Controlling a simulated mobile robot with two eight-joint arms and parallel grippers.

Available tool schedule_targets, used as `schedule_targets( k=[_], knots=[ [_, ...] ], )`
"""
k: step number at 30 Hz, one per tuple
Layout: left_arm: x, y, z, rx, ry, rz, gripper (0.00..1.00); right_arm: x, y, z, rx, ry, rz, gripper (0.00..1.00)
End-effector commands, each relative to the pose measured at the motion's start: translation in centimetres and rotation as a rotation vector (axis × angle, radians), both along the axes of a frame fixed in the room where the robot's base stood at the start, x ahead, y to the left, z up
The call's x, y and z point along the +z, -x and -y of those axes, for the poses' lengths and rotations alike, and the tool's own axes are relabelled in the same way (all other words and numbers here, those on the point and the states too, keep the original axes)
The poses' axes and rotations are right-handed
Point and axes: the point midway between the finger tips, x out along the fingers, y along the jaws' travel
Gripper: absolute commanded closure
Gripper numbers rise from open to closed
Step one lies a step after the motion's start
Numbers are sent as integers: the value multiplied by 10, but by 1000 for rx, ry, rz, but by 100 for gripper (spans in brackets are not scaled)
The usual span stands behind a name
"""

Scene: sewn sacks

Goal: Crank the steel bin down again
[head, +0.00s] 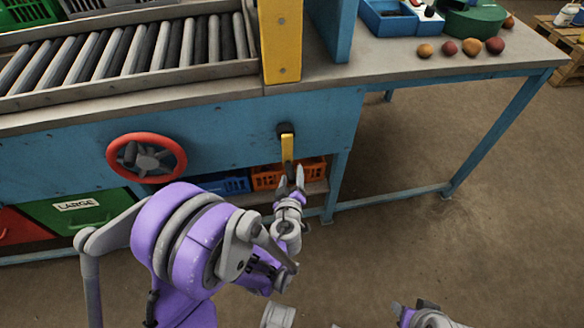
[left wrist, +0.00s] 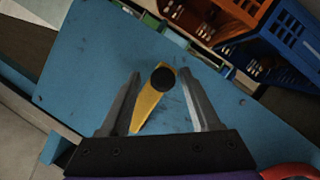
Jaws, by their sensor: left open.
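A yellow lever (head: 288,147) on a dark pivot hangs down from the blue front panel of the bench in the head view. My left gripper (head: 290,178) is open just below and in front of it. In the left wrist view the yellow lever (left wrist: 148,106) with its round black hub shows between the two spread fingers (left wrist: 160,74), with gaps on both sides. A red handwheel (head: 146,157) with a grey hub sits on the same panel to the left. My right gripper (head: 420,312) is only partly in view at the bottom edge. I cannot make out a steel bin.
A roller conveyor (head: 130,55) tops the bench. Orange (head: 268,176) and blue (head: 226,185) crates and a green bin marked LARGE (head: 90,210) stand below the panel. A blue table leg (head: 497,135) stands at the right. The floor in front is clear.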

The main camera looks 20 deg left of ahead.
Motion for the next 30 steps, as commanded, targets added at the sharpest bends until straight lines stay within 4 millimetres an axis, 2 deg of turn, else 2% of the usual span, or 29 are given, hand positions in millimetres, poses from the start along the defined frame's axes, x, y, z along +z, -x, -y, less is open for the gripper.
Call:
schedule_targets(
  k=[3,10,30],
  knots=[
    [9,23,8,-3,-1,0,37,6,1,0,0,0,2,50],
    [17,49,15,-1,-2,0,37,10,1,0,0,0,3,50],
    [18,53,15,2,-7,-5,37,10,1,0,0,0,3,50]
  ],
)
